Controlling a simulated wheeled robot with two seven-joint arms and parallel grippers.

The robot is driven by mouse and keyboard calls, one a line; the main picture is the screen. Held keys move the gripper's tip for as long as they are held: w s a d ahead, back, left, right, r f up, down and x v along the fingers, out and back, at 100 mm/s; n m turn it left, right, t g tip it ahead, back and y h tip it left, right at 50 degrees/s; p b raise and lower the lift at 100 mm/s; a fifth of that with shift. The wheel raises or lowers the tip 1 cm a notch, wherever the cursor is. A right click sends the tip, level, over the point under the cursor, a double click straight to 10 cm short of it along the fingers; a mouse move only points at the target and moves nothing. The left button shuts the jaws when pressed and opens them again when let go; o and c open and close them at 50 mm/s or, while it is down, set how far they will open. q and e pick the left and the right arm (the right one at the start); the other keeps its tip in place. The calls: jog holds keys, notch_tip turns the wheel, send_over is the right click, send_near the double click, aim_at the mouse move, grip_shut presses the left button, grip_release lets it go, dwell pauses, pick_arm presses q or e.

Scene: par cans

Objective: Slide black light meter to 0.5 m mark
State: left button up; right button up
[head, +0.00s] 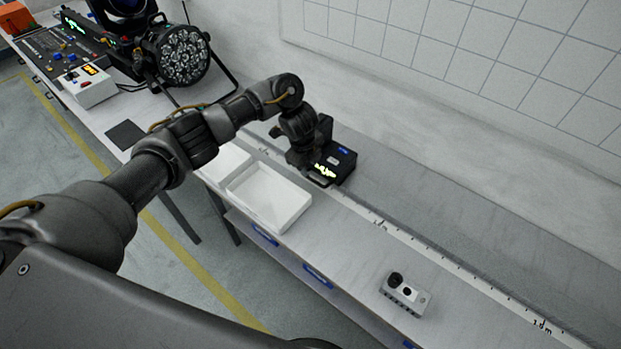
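A black box-shaped meter (343,160) with a small blue label and a lit yellow-green display sits at the back of the bench, beside the long ruler strip (455,266). My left gripper (318,172) is at the meter's left side, close against it. The fingers are dark against the dark box, so I cannot tell whether they touch it or how far apart they are. The ruler has a printed mark that reads like 1.0 m (541,326) at lower right. Another printed mark (379,223), too small to read, lies nearer the meter. My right gripper is not in view.
A white tray (295,222) stands in front of the meter. A grey box with black knobs (405,294) stands on the bench at lower right. A round stage light (183,55) and a control desk (60,50) are at upper left. The bench along the ruler's right part is mostly clear.

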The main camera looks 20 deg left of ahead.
aim_at(311, 179)
pick_arm(q)
jog(key=f, duration=0.4)
jog(key=w+f+b, duration=0.1)
jog(key=f, duration=0.1)
jog(key=shift+d+f, duration=0.2)
jog(key=shift+d, duration=0.05)
grip_shut()
